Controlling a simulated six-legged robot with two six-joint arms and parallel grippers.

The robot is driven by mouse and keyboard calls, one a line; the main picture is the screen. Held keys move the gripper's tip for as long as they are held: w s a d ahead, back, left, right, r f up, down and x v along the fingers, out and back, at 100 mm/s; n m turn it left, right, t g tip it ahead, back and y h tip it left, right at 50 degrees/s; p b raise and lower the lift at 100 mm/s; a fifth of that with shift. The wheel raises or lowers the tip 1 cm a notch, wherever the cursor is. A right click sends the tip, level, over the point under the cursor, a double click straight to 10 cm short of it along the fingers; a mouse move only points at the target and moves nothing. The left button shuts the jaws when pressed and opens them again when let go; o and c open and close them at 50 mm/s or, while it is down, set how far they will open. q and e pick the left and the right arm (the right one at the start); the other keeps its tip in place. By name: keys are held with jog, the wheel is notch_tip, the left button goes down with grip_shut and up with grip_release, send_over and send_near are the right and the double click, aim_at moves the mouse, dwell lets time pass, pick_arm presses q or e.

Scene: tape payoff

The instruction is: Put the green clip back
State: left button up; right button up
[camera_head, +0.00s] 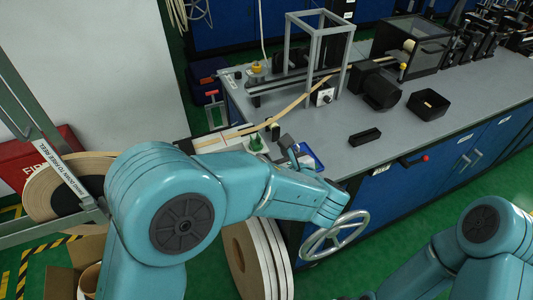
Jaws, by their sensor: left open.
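A small green piece (256,143), which looks like the green clip, stands at the table's near left edge, beside the pale strip. My left arm reaches in from the left over that edge. The end of my left gripper (292,153) shows small and dark just right of the green piece, apart from it in the picture. Its jaws are open, and I see nothing held between them. My own arm hides part of the table edge below. My right arm shows only its upper links at the lower right; its gripper is out of view.
A blue tray (312,157) lies right of the left gripper. A tan tape (290,108) runs from the pale plate (222,140) towards the grey frame (318,50). A black block (365,137) and open black box (428,104) stand right. A handwheel (335,236) sticks out in front.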

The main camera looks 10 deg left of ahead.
pick_arm(q)
jog(key=s+a+f+n+g+h, duration=0.1)
jog(key=s+a+f+n+g, duration=0.15)
jog(key=f, duration=0.45)
jog(key=s+a+f+n+g+h, duration=0.1)
jog(key=s+f+g, duration=0.25)
jog(key=f, duration=0.35)
jog(key=s+a+f+n+g+h, duration=0.1)
jog(key=s+f+n+h, duration=0.3)
jog(key=s+f+n, duration=0.5)
jog(key=s+a+f+n+g+h, duration=0.1)
jog(key=s+f+n+g+h, duration=0.2)
jog(key=n, duration=1.6)
jog(key=s+f+h, duration=0.2)
jog(key=s+f, duration=0.3)
jog(key=s, duration=0.3)
jog(key=shift+f+g+h, duration=0.3)
jog(key=shift+f+g, duration=0.05)
jog(key=shift+g, duration=0.05)
jog(key=shift+s, duration=0.1)
